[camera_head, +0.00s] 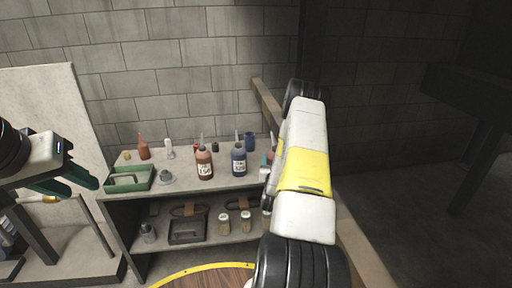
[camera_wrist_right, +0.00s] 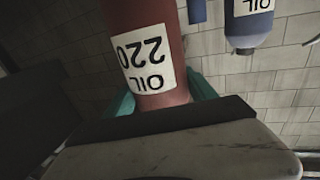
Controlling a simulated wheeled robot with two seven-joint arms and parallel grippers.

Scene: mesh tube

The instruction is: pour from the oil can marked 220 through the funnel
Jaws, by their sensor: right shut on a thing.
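The red oil can marked 220 (camera_wrist_right: 150,50) fills the middle of the right wrist view, its label upside down there. My right gripper (camera_wrist_right: 162,92) is shut on it, with a teal finger on each side. In the head view my right arm hides most of that can and gripper. My left gripper (camera_head: 78,180) is open and empty, in front of and left of the bench.
A red-brown oil bottle (camera_head: 204,165) and a blue oil bottle (camera_head: 239,161) stand on the bench (camera_head: 187,184). The green tray (camera_head: 130,178) is at its left end, with small bottles behind. The lower shelf holds a dark bin (camera_head: 187,230) and jars. A round wooden top (camera_head: 208,277) is in front.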

